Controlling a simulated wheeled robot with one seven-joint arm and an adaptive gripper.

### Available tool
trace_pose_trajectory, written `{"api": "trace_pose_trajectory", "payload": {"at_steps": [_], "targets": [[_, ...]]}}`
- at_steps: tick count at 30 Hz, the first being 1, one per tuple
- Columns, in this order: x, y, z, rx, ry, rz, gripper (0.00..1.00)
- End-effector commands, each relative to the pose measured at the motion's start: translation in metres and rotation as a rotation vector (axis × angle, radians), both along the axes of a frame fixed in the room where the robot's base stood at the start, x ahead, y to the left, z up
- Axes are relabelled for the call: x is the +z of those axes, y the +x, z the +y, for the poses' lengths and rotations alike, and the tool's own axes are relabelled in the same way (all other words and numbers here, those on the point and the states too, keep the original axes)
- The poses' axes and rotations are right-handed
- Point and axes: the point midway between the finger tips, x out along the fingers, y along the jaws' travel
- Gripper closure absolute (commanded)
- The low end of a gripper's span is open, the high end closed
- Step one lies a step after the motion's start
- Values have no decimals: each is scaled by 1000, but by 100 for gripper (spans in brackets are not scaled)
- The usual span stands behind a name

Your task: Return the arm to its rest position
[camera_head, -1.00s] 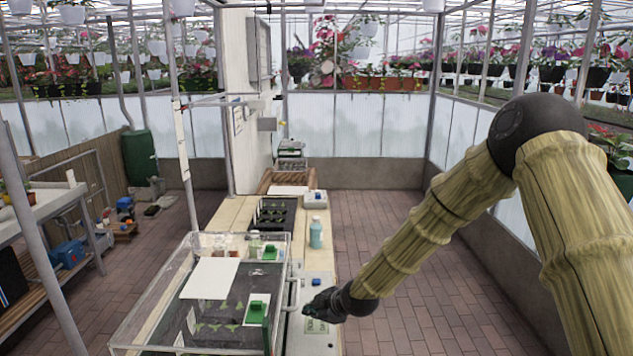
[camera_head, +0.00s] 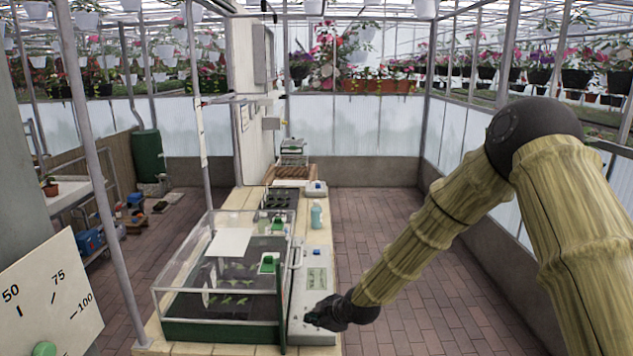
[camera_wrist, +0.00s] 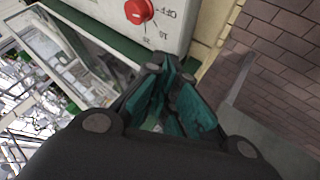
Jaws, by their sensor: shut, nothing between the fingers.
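My arm reaches in from the right of the head view, bent at a dark elbow. My gripper (camera_head: 318,317) is at its lower end, in front of the near end of the white control panel (camera_head: 313,262) beside the clear-walled propagator case (camera_head: 218,280). In the wrist view my gripper (camera_wrist: 170,85) has its teal-padded fingers together and empty. A red knob (camera_wrist: 139,11) on a white face shows just beyond the fingertips, apart from them as far as I can tell.
A turquoise bottle (camera_head: 317,214) and a black tray (camera_head: 280,199) stand farther back on the bench. A dial board (camera_head: 55,285) is at the lower left, near a grey post (camera_head: 100,170). The brick floor (camera_head: 385,220) right of the bench is clear.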

Motion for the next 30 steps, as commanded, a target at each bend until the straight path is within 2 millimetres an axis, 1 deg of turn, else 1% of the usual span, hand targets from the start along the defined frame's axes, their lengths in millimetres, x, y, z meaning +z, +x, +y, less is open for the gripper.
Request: {"api": "trace_pose_trajectory", "payload": {"at_steps": [1, 5, 11, 14, 17, 18, 20, 21, 23, 24, 26, 27, 29, 30], "targets": [[-10, -7, -3, -15, 5, 20, 100], [-34, -26, -11, -70, 24, 82, 100], [-80, -69, -29, -182, 57, 201, 100], [-109, -99, -43, -261, 73, 277, 100], [-142, -138, -60, -366, 89, 371, 100], [-158, -160, -68, -419, 95, 417, 100], [-181, -196, -85, -515, 102, 491, 100], [-195, -221, -97, -586, 106, 540, 100], [-214, -259, -114, -693, 107, 607, 100], [-225, -286, -126, -766, 104, 650, 100], [-238, -326, -145, -880, 98, 707, 100], [-245, -352, -157, -956, 91, 741, 100], [-252, -388, -175, -1064, 80, 783, 100], [-254, -410, -186, -1133, 71, 804, 100]]}}
